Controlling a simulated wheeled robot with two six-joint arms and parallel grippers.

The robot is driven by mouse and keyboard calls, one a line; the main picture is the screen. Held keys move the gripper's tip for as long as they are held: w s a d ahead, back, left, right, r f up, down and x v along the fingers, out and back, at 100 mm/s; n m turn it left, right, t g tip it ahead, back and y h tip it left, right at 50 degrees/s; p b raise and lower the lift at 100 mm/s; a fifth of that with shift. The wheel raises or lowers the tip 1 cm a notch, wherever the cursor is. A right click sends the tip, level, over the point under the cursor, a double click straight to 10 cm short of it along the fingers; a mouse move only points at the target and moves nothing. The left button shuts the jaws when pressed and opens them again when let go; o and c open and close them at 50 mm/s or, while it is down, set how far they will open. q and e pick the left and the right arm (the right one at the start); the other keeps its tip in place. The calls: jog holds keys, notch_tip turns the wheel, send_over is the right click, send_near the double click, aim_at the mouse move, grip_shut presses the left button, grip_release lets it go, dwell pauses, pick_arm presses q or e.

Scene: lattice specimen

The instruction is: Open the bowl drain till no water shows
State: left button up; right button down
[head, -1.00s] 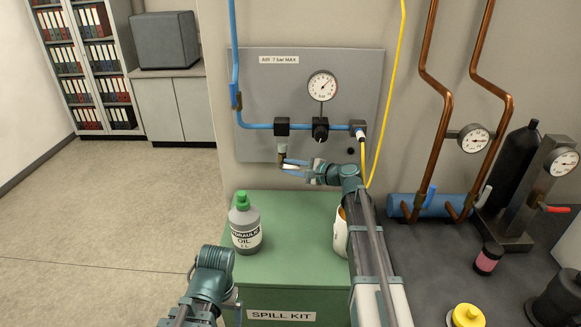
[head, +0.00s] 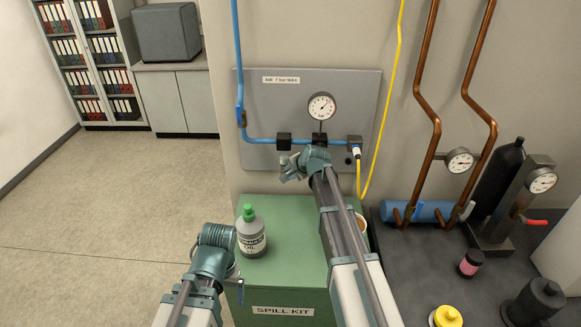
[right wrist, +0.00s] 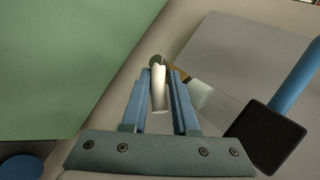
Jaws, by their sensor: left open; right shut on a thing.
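The filter block (head: 284,142) sits on the blue air line on the grey panel. In the right wrist view its clear bowl (right wrist: 213,98) runs from the dark block toward the fingers, with a whitish zone at its lower end that may be water. My right gripper (right wrist: 158,90) is shut on a pale stub (right wrist: 158,98) at the bowl's lower end, seemingly the drain; a dark round end shows behind it.
A hydraulic oil bottle (head: 251,236) stands on the green spill kit (head: 290,225), with a container (head: 361,228) behind my right arm. A pressure gauge (head: 321,106) and yellow hose (head: 385,120) are close by. The floor at left is clear.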

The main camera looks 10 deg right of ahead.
jog(key=shift+s+a+r+n+g+h+p, duration=0.1)
jog(key=shift+a+r+n+g+h+p, duration=0.2)
jog(key=shift+h+p, duration=0.4)
jog(key=shift+a+f+n+g+h, duration=0.1)
jog(key=shift+a+n+g+h, duration=0.25)
jog(key=shift+h, duration=0.55)
jog(key=shift+a+n+g+h, duration=0.15)
jog(key=shift+n+g+h, duration=0.15)
jog(key=shift+h, duration=0.6)
jog(key=shift+w+a+n+g+h, duration=0.1)
jog(key=shift+n+g+h, duration=0.1)
jog(key=shift+h, duration=0.25)
jog(key=shift+w+a+n+g+h, duration=0.1)
jog(key=shift+n+h, duration=0.05)
jog(key=shift+h, duration=0.3)
jog(key=c, duration=0.8)
grip_release()
jog(key=shift+o, duration=0.2)
